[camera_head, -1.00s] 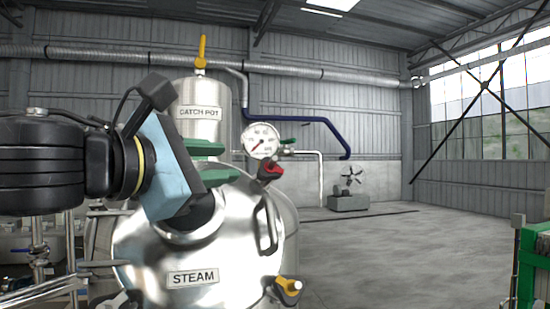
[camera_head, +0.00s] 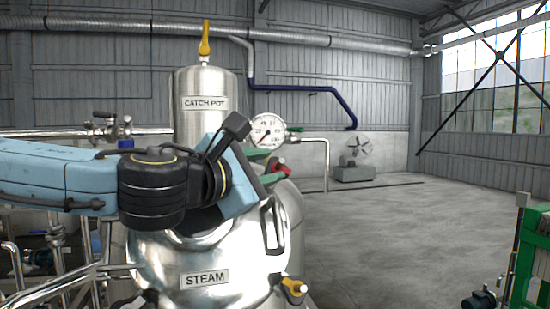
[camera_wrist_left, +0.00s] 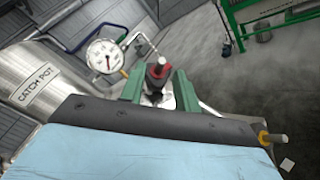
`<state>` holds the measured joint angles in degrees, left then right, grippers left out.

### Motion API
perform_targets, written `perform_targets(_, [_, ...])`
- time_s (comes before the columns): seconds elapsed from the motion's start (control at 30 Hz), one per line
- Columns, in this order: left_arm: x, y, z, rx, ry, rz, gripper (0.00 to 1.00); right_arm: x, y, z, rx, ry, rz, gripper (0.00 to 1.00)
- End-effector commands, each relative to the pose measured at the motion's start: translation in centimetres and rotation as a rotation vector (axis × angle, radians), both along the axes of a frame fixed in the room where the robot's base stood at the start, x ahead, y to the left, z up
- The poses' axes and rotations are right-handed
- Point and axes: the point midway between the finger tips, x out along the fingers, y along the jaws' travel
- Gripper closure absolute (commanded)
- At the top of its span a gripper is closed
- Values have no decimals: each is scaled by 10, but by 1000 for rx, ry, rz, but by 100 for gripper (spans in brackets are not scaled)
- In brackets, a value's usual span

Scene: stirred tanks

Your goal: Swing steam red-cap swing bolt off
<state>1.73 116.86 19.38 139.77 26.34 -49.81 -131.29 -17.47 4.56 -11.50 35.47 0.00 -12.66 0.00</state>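The steel vessel labelled STEAM (camera_head: 165,262) stands in front of me. The red-cap swing bolt (camera_head: 278,164) sits at its upper right, partly hidden behind my gripper; in the left wrist view its red cap and dark body (camera_wrist_left: 156,69) show upright. My left gripper (camera_head: 268,165) is open, its two green fingers pointing at the bolt. In the left wrist view the bolt appears between the fingertips (camera_wrist_left: 158,84), with gaps visible on both sides; I cannot tell whether it is fully between them. My right gripper is not in view.
The catch pot (camera_head: 203,130) with a yellow handle stands behind the arm. A pressure gauge (camera_head: 268,131) is just beyond the bolt. A curved handle (camera_head: 272,225) and yellow-cap bolt (camera_head: 293,287) are on the vessel's right. Open floor lies right, with a green frame (camera_head: 530,260) at the edge.

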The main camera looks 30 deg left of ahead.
Motion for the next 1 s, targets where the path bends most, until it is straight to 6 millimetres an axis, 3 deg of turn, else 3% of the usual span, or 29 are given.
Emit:
perform_targets(0.3, [25, -1, 0, 1, 1, 1, 68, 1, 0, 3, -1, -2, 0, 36])
perform_targets(0.7, [29, -2, 0, 0, -1, -1, 68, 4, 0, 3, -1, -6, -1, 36])
perform_targets(0.93, [29, -1, 0, 0, 0, 0, 97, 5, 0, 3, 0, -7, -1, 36])
perform_targets(1.0, [29, -1, 0, 0, 0, 0, 100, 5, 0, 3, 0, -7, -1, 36])
